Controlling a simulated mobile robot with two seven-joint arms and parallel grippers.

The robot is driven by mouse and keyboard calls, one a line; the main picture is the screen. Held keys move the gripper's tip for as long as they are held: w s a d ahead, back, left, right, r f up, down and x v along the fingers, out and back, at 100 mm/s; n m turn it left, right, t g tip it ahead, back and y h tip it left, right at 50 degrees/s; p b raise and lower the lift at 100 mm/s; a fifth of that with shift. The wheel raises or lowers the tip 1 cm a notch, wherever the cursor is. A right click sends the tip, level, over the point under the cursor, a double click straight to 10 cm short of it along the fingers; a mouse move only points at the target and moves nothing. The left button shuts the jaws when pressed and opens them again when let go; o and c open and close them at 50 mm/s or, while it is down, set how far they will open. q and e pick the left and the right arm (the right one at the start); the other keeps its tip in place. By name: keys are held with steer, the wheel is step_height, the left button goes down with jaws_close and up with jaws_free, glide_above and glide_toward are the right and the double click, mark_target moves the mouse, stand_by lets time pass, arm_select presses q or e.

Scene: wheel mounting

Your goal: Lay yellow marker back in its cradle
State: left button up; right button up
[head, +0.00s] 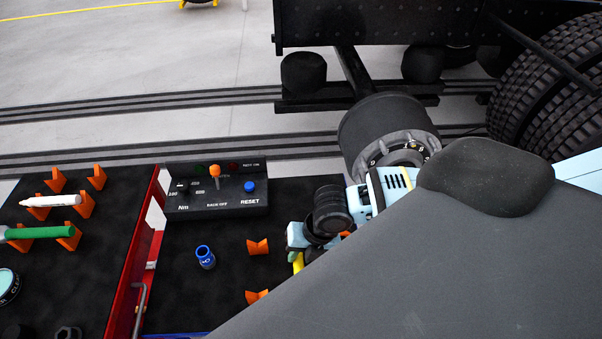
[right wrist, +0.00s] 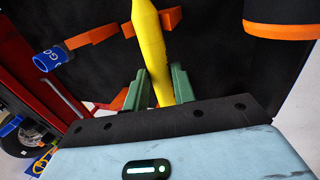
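The yellow marker (right wrist: 152,50) is between the green fingers of my right gripper (right wrist: 160,88), which appear closed on it. In the head view only a short piece of the marker (head: 298,262) shows beside my right gripper (head: 296,246); my own arm hides the rest. In the right wrist view the marker crosses in front of an orange cradle piece (right wrist: 92,38). I cannot tell whether they touch. In the head view two orange cradle pieces (head: 258,247) (head: 257,296) stand on the black mat, left of the gripper. My left gripper is not in view.
A blue socket (head: 205,257) stands left of the cradle pieces. A control box (head: 216,190) with a RESET button is behind it. On the left tray, a white marker (head: 50,200) and a green marker (head: 40,233) lie in orange cradles. A wheel hub (head: 390,135) is beyond my arm.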

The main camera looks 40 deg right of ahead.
steer(key=o, duration=0.4)
steer(key=v, duration=0.8)
steer(key=shift+f, duration=0.1)
stand_by(0.4)
